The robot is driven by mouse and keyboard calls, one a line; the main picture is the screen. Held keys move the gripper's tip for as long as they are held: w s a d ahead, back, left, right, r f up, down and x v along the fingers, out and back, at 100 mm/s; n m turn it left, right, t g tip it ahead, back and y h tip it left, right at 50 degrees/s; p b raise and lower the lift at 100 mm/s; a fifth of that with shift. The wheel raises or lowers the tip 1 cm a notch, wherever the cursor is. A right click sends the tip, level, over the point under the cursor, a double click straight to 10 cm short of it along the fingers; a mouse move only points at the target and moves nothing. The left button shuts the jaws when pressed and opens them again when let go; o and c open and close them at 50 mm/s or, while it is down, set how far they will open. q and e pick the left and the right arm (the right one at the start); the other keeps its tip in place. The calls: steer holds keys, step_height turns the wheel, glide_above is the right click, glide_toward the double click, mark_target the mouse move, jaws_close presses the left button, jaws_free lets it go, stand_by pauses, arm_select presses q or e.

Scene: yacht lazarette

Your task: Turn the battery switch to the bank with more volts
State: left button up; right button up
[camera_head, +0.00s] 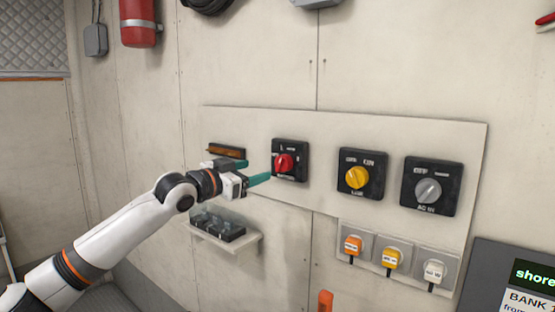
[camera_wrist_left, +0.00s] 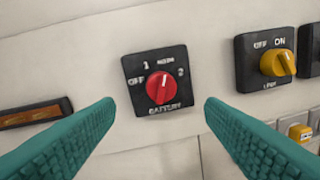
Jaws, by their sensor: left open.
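The battery switch (camera_head: 290,160) is a black square plate with a red knob on the wall panel. In the left wrist view the switch (camera_wrist_left: 163,87) carries OFF, 1, 2 and BATTERY, plus a blurred word near the top. The white mark on its red knob points roughly up, slightly right. My left gripper (camera_head: 258,170) is open, its teal fingers pointing at the switch from the left. In the wrist view the red knob shows between the fingers, apart from both. A display (camera_head: 533,288) at the lower right reads "shore" and "BANK 1"; its edge is cut off and no volts show.
A yellow-knob switch (camera_head: 360,175) and a grey-knob AC IN switch (camera_head: 430,187) sit to the right. Several labelled plugs (camera_head: 391,260) are below them. A small shelf (camera_head: 235,247) with black blocks is under my left gripper. A brown-fronted fixture (camera_head: 227,151) is left of the battery switch.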

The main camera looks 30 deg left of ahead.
mark_target(278, 164)
arm_select(q)
steer(key=w, duration=0.1)
steer(key=w+p, duration=0.1)
steer(key=w, duration=0.2)
steer(key=shift+d+r+p, duration=0.25)
steer(key=shift+d+p, duration=0.05)
steer(key=shift+d, duration=0.05)
steer(key=w, duration=0.1)
steer(key=w+p, duration=0.1)
steer(key=w, duration=0.2)
steer(key=shift+w+d+f, duration=0.2)
steer(key=shift+d+f, duration=0.05)
steer(key=shift+d, duration=0.1)
steer(key=shift+w+p, duration=0.3)
steer(key=shift+p, duration=0.05)
steer(key=shift+w+f, duration=0.1)
steer(key=shift+w, duration=0.1)
arm_select(e)
steer(key=r, duration=0.4)
steer(key=shift+w+a, duration=0.1)
steer(key=shift+a, duration=0.15)
arm_select(q)
steer(key=c, duration=1)
arm_select(e)
steer(key=shift+s+r, duration=0.1)
steer(key=shift+s, duration=0.1)
